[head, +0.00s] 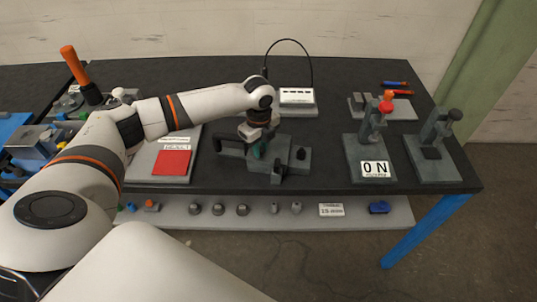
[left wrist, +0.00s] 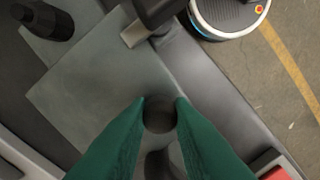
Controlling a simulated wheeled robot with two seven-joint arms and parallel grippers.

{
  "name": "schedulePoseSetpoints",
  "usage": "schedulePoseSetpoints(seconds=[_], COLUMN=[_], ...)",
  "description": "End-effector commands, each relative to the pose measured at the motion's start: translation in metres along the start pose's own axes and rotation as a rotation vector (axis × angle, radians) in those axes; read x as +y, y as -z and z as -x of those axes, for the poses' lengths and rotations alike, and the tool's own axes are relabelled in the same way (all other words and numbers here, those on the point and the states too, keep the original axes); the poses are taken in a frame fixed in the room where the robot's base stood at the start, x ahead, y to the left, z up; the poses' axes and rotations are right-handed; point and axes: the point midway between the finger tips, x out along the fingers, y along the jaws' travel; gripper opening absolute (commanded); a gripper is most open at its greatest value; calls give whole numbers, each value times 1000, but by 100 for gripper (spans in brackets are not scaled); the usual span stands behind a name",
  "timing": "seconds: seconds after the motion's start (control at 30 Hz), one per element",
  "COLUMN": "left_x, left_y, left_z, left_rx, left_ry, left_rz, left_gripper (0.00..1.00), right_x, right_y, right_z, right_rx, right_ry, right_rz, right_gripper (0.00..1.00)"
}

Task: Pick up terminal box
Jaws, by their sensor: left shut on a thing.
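My left gripper (head: 257,152) is over a grey fixture plate (head: 299,142) with dark blocks, in the middle of the bench. In the left wrist view its green fingers (left wrist: 159,112) are shut on a dark round part (left wrist: 159,118). The fingers hide much of this part, and I cannot tell whether it is clear of the fixture. A white box (head: 296,97) with a row of dark slots and a black cable stands at the back. I cannot tell whether it is the terminal box. My right gripper is not in view.
Two grey stands (head: 369,147) (head: 433,146) are at the right, one with a red knob and an "ON" sign. A red card (head: 171,162) lies left of the fixture. A lower shelf (head: 360,214) runs along the front with small parts. Tools (head: 395,84) lie at the back right.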

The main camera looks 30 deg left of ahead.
Motion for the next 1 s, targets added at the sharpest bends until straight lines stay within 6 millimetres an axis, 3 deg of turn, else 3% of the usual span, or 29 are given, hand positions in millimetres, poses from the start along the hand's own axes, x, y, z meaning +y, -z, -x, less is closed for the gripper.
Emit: schedulePoseSetpoints(seconds=[0.67, 0.77, 1.0], left_x=[2, 2, 3], left_y=[1, 1, 1], left_z=[4, 11, 50], left_rx=[2, 2, 1], left_ry=[-7, -10, -13], left_rz=[1, 2, 1], left_gripper=[0, 0, 0], right_x=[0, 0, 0], right_y=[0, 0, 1], right_z=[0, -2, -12], right_rx=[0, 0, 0], right_ry=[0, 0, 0], right_rz=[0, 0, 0], right_gripper=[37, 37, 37])
